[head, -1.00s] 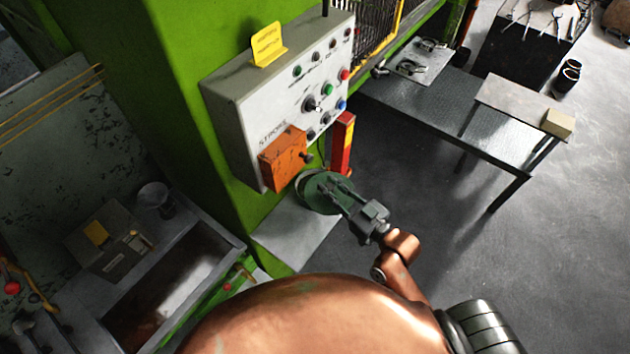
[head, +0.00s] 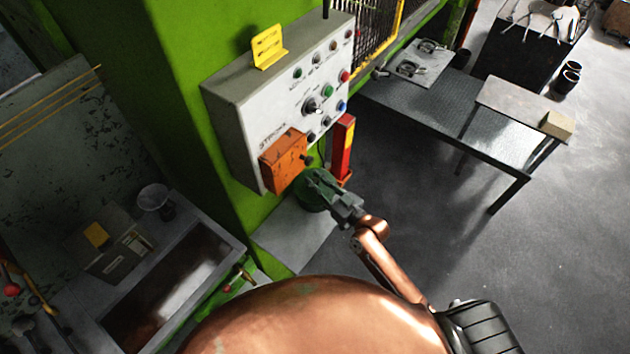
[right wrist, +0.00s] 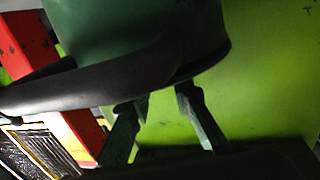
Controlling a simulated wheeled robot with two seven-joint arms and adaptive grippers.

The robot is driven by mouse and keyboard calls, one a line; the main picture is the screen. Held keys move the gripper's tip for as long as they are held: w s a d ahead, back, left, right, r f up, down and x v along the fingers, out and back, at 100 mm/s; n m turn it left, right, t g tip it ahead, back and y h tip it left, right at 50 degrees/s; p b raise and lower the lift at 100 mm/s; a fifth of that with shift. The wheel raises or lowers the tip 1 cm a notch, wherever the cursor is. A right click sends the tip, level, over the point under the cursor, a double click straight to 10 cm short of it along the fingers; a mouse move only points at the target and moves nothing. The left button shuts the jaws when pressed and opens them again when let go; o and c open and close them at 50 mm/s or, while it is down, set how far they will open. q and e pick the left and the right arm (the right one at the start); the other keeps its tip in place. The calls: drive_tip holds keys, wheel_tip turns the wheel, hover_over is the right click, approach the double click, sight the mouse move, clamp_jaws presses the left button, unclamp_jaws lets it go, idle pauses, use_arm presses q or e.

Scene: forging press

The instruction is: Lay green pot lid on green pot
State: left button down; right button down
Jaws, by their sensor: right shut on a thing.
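My right gripper (head: 325,186) is shut on the green pot lid (head: 308,197), below the orange box, over the grey shelf beside the green press column. In the right wrist view the gripper's two fingers (right wrist: 160,110) reach to the dark edge of the lid (right wrist: 90,92). The curved green wall of the green pot (right wrist: 150,28) shows right beside that edge. Lid and pot are very close together, but I cannot tell whether they touch or are aligned. In the head view the lid and gripper hide most of the pot. My left gripper is not in view.
A control panel (head: 240,110) with an orange box (head: 283,160) stands just above my right gripper. A red post (head: 343,148) is close on its right. The grey shelf (head: 295,240) is bare in front. A metal table (head: 440,115) stands farther right.

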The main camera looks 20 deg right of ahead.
drive_tip(key=shift+f, duration=0.1)
drive_tip(key=shift+f, duration=0.15)
drive_tip(key=c, duration=1.7)
unclamp_jaws()
drive_tip(key=shift+c, duration=0.2)
drive_tip(key=shift+s+r, duration=0.15)
drive_tip(key=shift+r, duration=0.05)
drive_tip(key=b+v, duration=0.1)
drive_tip(key=v, duration=0.9)
drive_tip(key=shift+s+d+f+b, duration=0.1)
drive_tip(key=shift+s+b, duration=0.15)
drive_tip(key=shift+b, duration=0.1)
drive_tip(key=shift+s+d, duration=0.25)
drive_tip(key=shift+s, duration=0.25)
